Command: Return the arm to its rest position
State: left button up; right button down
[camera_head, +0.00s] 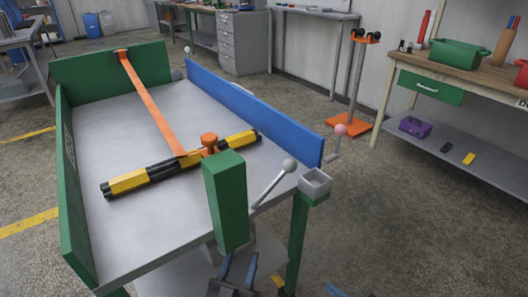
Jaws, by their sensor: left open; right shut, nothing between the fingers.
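My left gripper (238,272) is dark with blue parts and shows at the bottom edge, in front of the work table (150,235). Its two fingers point up and stand apart with nothing between them. Only a small blue part of my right gripper (335,290) shows at the bottom edge, further right; most of it is out of view. It is shut and I see nothing held. Both grippers are apart from the table top. The arms behind them are mostly out of view.
A green post (226,200) and a grey ball-ended lever (274,183) stand close beyond my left gripper. The floor (400,235) at right is clear.

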jog(key=shift+w+a+r+m+t+h, duration=2.15)
jog(key=shift+a+r+m+t+h, duration=2.5)
jog(key=shift+a+m, duration=1.75)
pick_arm(q)
jog(key=s+a+g+y+p, duration=0.2)
jog(key=s+a+g+p, duration=0.2)
jog(key=s+g+p, duration=0.4)
jog(key=s+a+r+g+y+p, duration=0.1)
jog(key=s+a+g+y+p, duration=0.2)
jog(key=s+g+p, duration=0.6)
jog(key=a+g+p, duration=0.1)
jog(key=g+p, duration=0.3)
jog(key=p, duration=0.2)
jog(key=shift+a+r, duration=0.25)
jog(key=shift+r, duration=0.05)
pick_arm(e)
jog(key=s+d+g+h, duration=0.2)
jog(key=s+d+g, duration=0.2)
jog(key=s+g, duration=0.4)
jog(key=s+d+g+h, duration=0.2)
jog(key=s+d+g, duration=0.2)
jog(key=s+g, duration=0.5)
jog(key=g, duration=0.3)
jog(key=shift+d+r, duration=0.35)
jog(key=shift+r, duration=0.05)
jog(key=shift+s, duration=0.1)
